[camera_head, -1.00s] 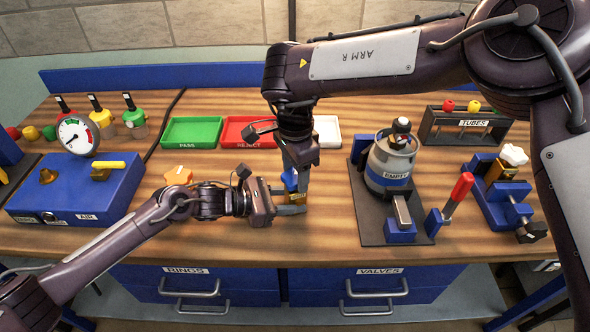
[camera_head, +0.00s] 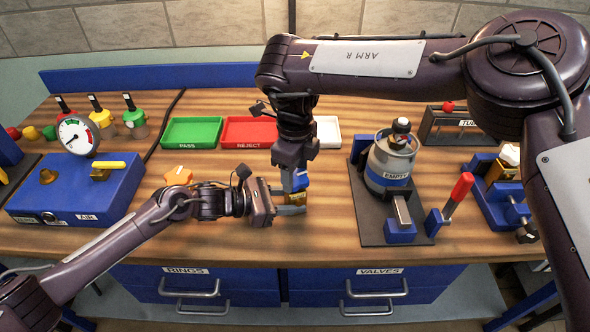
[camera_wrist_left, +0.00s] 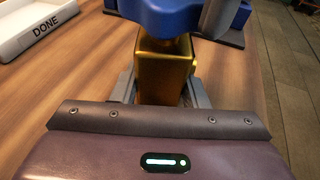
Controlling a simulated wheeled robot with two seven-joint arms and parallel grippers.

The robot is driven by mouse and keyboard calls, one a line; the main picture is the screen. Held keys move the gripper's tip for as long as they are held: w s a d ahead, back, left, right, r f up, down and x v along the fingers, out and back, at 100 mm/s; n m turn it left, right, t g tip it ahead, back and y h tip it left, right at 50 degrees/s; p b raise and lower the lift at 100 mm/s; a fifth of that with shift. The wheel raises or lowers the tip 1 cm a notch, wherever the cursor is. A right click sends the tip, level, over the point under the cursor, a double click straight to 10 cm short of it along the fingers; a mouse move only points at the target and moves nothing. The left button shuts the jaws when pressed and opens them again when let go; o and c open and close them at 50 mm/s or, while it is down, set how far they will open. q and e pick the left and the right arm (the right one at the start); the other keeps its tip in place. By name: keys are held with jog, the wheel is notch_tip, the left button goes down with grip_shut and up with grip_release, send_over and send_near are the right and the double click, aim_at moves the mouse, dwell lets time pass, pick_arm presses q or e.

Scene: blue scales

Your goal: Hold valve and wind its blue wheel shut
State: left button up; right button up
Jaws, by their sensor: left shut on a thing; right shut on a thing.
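The valve has a brass body and a blue wheel. In the head view its body (camera_head: 294,198) is small and partly hidden between my grippers, and the blue wheel (camera_head: 301,181) sits on top. In the left wrist view the brass body (camera_wrist_left: 165,75) stands upright with the wheel (camera_wrist_left: 168,16) above it. My left gripper (camera_head: 292,203) is shut on the brass body from the left side. My right gripper (camera_head: 299,178) comes down from above and is shut on the blue wheel. A grey finger also shows at the wheel's right in the left wrist view.
Green PASS (camera_head: 192,133), red REJECT (camera_head: 250,133) and white (camera_head: 328,131) trays lie behind. A stand with a grey EMPTY cylinder (camera_head: 391,160) is to the right. A blue gauge box (camera_head: 75,193) is at left. An orange knob-like piece (camera_head: 179,175) lies near my left arm.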

aim_at(296, 176)
pick_arm(q)
jog(key=shift+s+f, duration=0.1)
pick_arm(e)
jog(key=m, duration=0.5)
jog(key=shift+m, duration=0.3)
jog(key=m, duration=0.4)
jog(key=shift+w, duration=0.1)
jog(key=m, duration=0.5)
jog(key=shift+m, duration=0.4)
jog(key=m, duration=0.4)
jog(key=shift+d, duration=0.1)
jog(key=shift+m, duration=0.3)
jog(key=o, duration=1)
notch_tip(296, 176, up, 12)
jog(key=shift+r, duration=0.1)
